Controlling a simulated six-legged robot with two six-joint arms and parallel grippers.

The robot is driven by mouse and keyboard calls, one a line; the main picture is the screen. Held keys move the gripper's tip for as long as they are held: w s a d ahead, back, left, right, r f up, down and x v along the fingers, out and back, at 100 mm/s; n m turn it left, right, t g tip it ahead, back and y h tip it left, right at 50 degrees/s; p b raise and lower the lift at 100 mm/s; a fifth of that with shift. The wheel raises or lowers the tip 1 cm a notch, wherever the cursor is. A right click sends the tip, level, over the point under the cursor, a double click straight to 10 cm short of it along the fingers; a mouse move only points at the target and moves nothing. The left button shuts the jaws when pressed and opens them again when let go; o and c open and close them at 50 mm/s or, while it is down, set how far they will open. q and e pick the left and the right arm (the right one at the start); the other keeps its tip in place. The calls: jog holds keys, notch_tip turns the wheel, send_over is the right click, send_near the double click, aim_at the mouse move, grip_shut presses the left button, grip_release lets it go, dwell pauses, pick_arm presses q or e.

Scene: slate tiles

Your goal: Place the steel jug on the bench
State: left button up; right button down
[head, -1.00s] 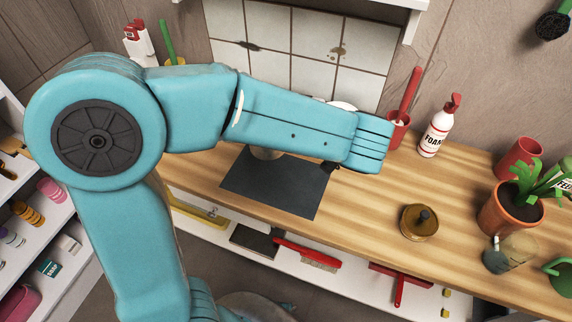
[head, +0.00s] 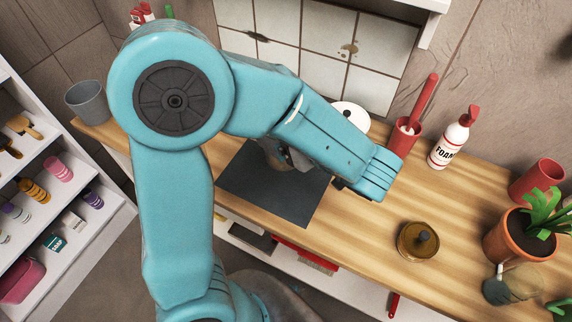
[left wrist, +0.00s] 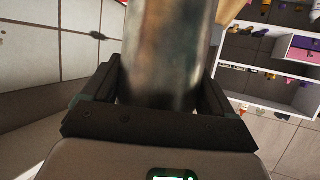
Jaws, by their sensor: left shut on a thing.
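The steel jug (left wrist: 165,45) fills the middle of the left wrist view, a worn grey-brown metal cylinder. My left gripper (left wrist: 162,88) is shut on it, with one dark finger on each side. In the head view, my teal left arm hides most of the jug and the gripper. A small part of the jug (head: 273,153) shows below the arm, over the dark mat on the wooden bench (head: 350,225). I cannot tell whether the jug touches the mat. My right gripper is not in view.
The dark mat (head: 270,196) lies bare at its front. To the right stand a red cup (head: 403,137) with a red-handled tool, a foam bottle (head: 449,140), a brown lidded jar (head: 417,242) and a potted plant (head: 513,237). A grey bucket (head: 88,102) stands far left.

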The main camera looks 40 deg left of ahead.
aim_at(273, 162)
pick_arm(q)
notch_tip(273, 162, down, 6)
jog(key=shift+s+r+b, duration=0.1)
jog(key=shift+b, duration=0.4)
notch_tip(273, 162, down, 4)
jog(key=shift+f+b, duration=0.2)
jog(key=shift+b, duration=0.3)
jog(key=shift+f, duration=0.3)
jog(key=o, duration=1)
jog(key=shift+f, duration=0.15)
